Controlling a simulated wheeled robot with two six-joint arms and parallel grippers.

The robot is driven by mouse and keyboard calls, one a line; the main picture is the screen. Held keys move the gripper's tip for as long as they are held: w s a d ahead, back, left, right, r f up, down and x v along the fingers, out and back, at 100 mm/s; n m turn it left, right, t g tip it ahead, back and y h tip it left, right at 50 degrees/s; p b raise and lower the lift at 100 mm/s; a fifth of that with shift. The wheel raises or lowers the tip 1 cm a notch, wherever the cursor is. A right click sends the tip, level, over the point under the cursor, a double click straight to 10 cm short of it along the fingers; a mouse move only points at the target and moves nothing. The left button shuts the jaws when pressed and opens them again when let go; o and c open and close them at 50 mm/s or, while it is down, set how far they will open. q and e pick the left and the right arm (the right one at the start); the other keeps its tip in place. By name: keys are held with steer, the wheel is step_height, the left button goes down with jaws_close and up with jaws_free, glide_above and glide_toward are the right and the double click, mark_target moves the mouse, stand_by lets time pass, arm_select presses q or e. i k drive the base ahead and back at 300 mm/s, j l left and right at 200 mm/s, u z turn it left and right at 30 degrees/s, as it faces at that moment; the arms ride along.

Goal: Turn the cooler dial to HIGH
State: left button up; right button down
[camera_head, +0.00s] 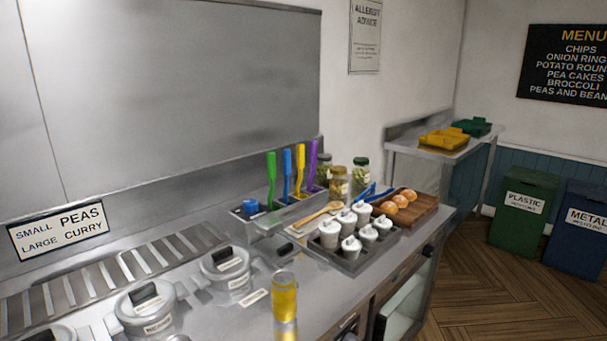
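I cannot make out a cooler dial or a HIGH mark in the head view. A unit under the right end of the counter, which may be the cooler, shows a pale glassy front panel (403,307). Dark panels on the counter front beside it are too small and oblique to read. Neither of my grippers is in view, so their state is hidden.
The steel counter (330,287) holds lidded pots (226,268), a yellow cylinder (285,297) near the front edge, a tray of white-lidded pots (352,268) and a board with buns (425,208). Green (524,207) and blue (579,232) bins stand right. The wooden floor (490,285) is clear.

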mark_target(427, 252)
steer(key=l+u, duration=0.1)
steer(key=l, duration=0.45)
steer(key=l+u, duration=0.15)
steer(key=l, duration=0.35)
steer(key=k+l+u, duration=0.1)
steer(key=l, duration=0.45)
steer(key=l+u, duration=0.15)
steer(key=l, duration=0.35)
steer(key=k+l+u, duration=0.1)
steer(key=l, duration=0.4)
steer(key=k+l+u, duration=0.15)
steer(key=l, duration=0.35)
steer(key=k+l+u, duration=0.1)
steer(key=l, duration=0.4)
steer(key=k+l+u, duration=0.15)
steer(key=l, duration=0.3)
steer(key=k, duration=0.1)
